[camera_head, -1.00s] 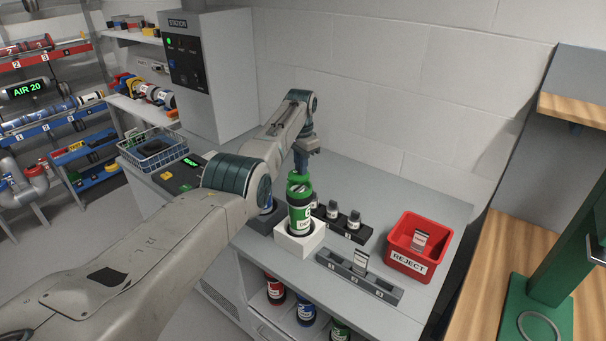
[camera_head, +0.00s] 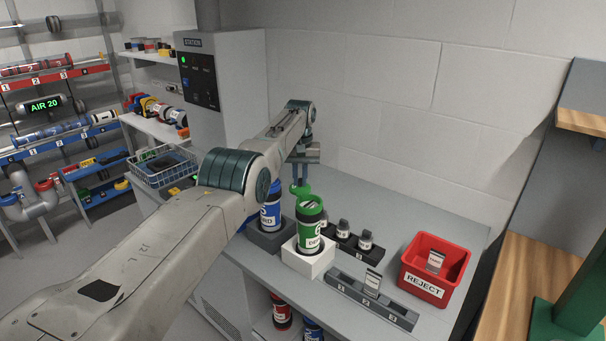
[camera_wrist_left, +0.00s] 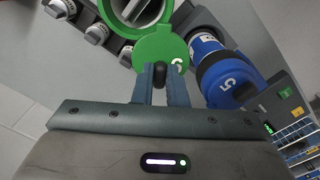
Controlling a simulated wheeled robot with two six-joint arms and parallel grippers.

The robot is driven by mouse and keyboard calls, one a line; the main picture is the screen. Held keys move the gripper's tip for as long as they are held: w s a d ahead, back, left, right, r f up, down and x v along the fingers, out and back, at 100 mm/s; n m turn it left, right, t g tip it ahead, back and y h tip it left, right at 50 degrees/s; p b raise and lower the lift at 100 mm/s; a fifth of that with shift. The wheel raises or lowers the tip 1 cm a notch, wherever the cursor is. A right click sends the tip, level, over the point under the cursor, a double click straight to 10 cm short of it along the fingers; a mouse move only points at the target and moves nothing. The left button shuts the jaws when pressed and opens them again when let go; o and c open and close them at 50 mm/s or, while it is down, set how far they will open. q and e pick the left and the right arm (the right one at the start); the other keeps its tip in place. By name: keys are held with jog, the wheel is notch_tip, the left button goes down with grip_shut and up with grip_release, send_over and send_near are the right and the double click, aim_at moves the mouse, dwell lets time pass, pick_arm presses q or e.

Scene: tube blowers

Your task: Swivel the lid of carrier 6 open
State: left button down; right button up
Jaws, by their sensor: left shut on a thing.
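Carrier 6, the green carrier (camera_head: 309,229), stands upright in a white block on the bench. Its green lid (camera_wrist_left: 165,46) is swung to one side, and the open mouth (camera_wrist_left: 137,8) shows beside it in the left wrist view. In the head view the lid (camera_head: 299,189) sits off the mouth toward the back left. My left gripper (camera_wrist_left: 161,88) is shut on the lid's small black knob (camera_wrist_left: 158,70). It also shows in the head view (camera_head: 300,180), above the lid. My right gripper is not in view.
A blue carrier (camera_head: 271,208) marked 5 in the wrist view stands in a dark block close to the left. A dark rack (camera_head: 375,250) with several small capped bottles is behind. A slotted grey rack (camera_head: 385,309) and a red REJECT bin (camera_head: 425,286) are to the right.

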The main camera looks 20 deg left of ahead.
aim_at(299, 180)
pick_arm(q)
jog(key=shift+a+n+p, duration=0.25)
jog(key=shift+n+p, duration=0.35)
jog(key=shift+p, duration=0.05)
jog(key=c, duration=1.4)
grip_release()
jog(key=shift+c, duration=0.2)
notch_tip(299, 180, up, 6)
jog(key=shift+b, duration=0.8)
notch_tip(299, 180, up, 5)
jog(key=p, duration=0.4)
jog(key=shift+f, duration=0.15)
